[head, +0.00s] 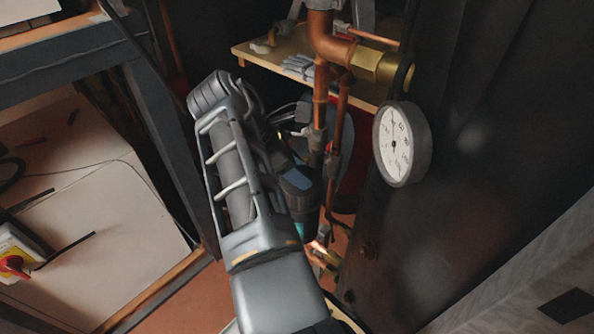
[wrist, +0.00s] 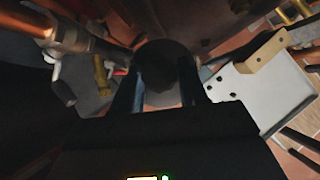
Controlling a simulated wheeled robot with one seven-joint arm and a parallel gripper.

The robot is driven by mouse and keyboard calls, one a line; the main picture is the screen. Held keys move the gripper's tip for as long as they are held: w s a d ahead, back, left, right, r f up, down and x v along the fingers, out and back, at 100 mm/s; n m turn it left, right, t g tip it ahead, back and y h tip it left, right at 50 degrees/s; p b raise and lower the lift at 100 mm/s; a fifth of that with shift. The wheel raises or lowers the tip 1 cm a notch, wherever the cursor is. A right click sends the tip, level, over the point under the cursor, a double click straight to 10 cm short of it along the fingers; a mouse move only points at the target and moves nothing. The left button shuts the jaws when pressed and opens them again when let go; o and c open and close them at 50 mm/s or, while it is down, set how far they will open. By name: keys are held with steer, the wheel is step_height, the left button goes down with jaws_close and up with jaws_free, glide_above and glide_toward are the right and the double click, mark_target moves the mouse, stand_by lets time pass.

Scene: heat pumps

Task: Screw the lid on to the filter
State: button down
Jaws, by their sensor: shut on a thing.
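My gripper (wrist: 160,92) shows in the wrist view with one dark finger on each side of a dark round thing (wrist: 166,62). It is shut on this thing, which looks like the lid, though the dim light hides its details.
Copper pipes (head: 320,95) run down beside my arm, with a round gauge (head: 397,143) at right and a brass fitting (head: 325,258) low down. A dark panel fills the right. A wooden shelf (head: 262,52) stands behind. In the wrist view, a copper pipe (wrist: 30,22) is at upper left.

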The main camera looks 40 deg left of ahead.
steer(key=c, duration=0.5)
jaws_free()
